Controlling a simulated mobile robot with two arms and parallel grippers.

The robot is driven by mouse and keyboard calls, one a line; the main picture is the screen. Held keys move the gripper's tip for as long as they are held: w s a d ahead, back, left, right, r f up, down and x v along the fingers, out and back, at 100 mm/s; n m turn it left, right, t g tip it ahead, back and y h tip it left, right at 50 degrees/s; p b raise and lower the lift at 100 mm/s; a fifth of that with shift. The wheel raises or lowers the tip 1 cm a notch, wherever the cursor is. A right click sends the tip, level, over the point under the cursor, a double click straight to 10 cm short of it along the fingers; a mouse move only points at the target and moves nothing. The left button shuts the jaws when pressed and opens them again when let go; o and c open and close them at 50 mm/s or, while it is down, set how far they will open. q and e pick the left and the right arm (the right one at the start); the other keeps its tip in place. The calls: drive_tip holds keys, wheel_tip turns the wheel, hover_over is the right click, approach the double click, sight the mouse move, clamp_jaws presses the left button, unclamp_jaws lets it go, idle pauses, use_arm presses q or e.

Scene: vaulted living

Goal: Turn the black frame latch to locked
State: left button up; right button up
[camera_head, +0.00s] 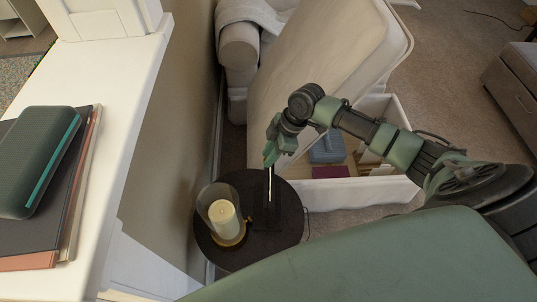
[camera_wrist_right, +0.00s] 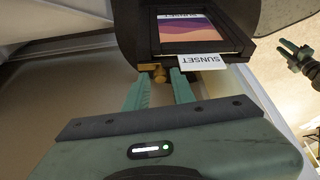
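The black frame (camera_head: 264,215) stands on the small round table, seen nearly edge-on in the head view. In the right wrist view the black frame (camera_wrist_right: 150,38) holds a sunset picture and a white tag reading "SUNSET". A small brass latch (camera_wrist_right: 160,74) sits at its edge. My right gripper (camera_wrist_right: 160,80) is open, with one finger on each side of the brass latch; contact cannot be told. In the head view my right gripper (camera_head: 271,160) is at the frame's top. My left gripper (camera_wrist_right: 286,49) shows small at the right of the wrist view, its fingers apart.
A glass-covered candle (camera_head: 224,218) stands close beside the frame on the dark round table (camera_head: 230,257). A white ledge (camera_head: 125,110) with a green speaker (camera_head: 38,160) is at left.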

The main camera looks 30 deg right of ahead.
drive_tip(key=shift+f, duration=0.25)
clamp_jaws()
use_arm(q)
drive_tip(key=shift+w+a, duration=0.25)
drive_tip(key=shift+w, duration=0.15)
drive_tip(key=shift+r, duration=0.1)
